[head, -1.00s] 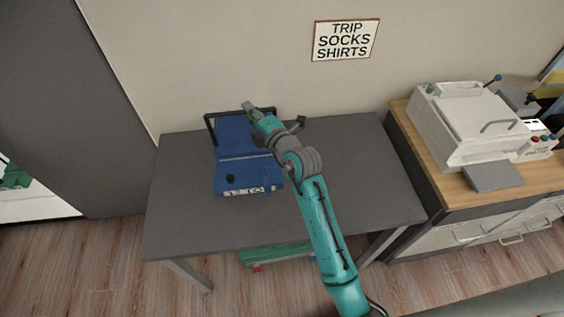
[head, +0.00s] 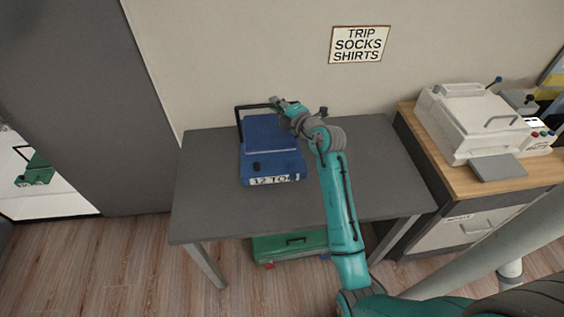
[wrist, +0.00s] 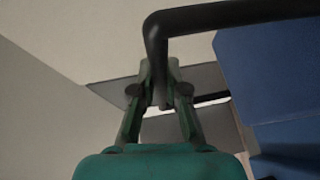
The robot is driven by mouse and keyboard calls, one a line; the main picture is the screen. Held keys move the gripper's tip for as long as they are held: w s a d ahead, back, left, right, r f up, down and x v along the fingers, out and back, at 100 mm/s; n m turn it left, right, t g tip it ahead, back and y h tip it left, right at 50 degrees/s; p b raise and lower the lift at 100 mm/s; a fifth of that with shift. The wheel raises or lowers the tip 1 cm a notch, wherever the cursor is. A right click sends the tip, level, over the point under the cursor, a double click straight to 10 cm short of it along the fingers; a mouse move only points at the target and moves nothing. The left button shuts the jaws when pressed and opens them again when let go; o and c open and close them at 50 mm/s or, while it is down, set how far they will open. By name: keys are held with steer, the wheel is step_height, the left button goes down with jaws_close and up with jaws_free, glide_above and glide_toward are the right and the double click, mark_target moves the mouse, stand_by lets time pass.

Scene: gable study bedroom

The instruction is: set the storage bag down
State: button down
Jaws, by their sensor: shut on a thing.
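The storage bag (head: 272,158) is blue and box-like, with a black handle and a white label on its front that begins "12 TO". It is over the back left part of the grey table (head: 355,190); I cannot tell whether its base touches the top. My gripper (head: 276,103) is at the back of the bag and is shut on its handle. In the wrist view the fingers (wrist: 160,95) close on the bent black handle (wrist: 215,18), with the blue body (wrist: 270,75) to the right. My arm hides part of the table.
A green case (head: 290,246) lies on the floor under the table. A wooden-topped cabinet (head: 430,145) with a white machine (head: 465,125) stands at the right. The wall with a sign (head: 359,44) is behind. The table is clear in front of the bag.

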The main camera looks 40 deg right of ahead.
glide_above(277, 134)
step_height(277, 134, down, 5)
steer(key=shift+f, duration=2.3)
steer(key=c, duration=1.2)
jaws_free()
steer(key=shift+f, duration=0.1)
steer(key=s, duration=0.4)
steer(key=s+r, duration=0.1)
steer(key=s, duration=0.3)
steer(key=s+a+r, duration=0.1)
steer(key=s, duration=0.2)
steer(key=shift+s, duration=0.4)
